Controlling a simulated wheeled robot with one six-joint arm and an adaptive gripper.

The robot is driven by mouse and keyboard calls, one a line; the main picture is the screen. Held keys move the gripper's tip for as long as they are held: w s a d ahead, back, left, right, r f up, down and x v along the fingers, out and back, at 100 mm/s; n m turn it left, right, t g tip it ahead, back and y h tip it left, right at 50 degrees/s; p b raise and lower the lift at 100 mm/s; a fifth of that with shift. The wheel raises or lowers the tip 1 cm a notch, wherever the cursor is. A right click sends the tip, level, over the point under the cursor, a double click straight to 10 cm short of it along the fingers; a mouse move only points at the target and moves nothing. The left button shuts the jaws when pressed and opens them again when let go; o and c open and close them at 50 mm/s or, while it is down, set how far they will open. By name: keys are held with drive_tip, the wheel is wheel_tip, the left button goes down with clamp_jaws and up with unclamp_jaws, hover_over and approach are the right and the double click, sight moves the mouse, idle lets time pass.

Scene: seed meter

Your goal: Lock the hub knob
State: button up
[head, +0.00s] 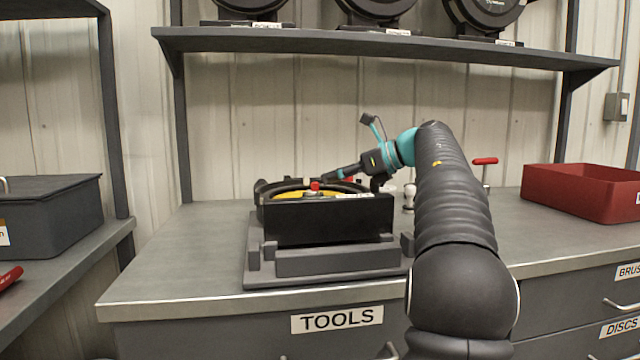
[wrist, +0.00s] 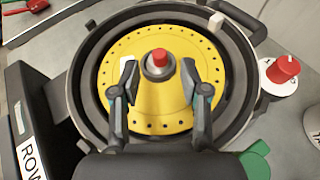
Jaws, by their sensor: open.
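The hub knob (wrist: 160,60) is a small red cap at the centre of a yellow seed disc (wrist: 158,108) with holes around its rim. It also shows in the head view (head: 315,186). The disc lies inside a round black meter housing (head: 330,219) that sits on a grey fixture. My gripper (wrist: 158,72) is over the disc with its two fingers spread, one on each side of the knob. The fingers look apart from the knob. How high the fingertips are above the disc is hard to tell.
A red knob on a white dial (wrist: 283,70) stands right of the housing in the wrist view. A red bin (head: 580,192) is at the bench's right and a red-handled tool (head: 485,161) behind my arm. A shelf (head: 380,46) with round black units hangs above. The bench's front left is clear.

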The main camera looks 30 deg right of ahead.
sight(316, 183)
drive_tip(key=shift+x, duration=2.2)
clamp_jaws()
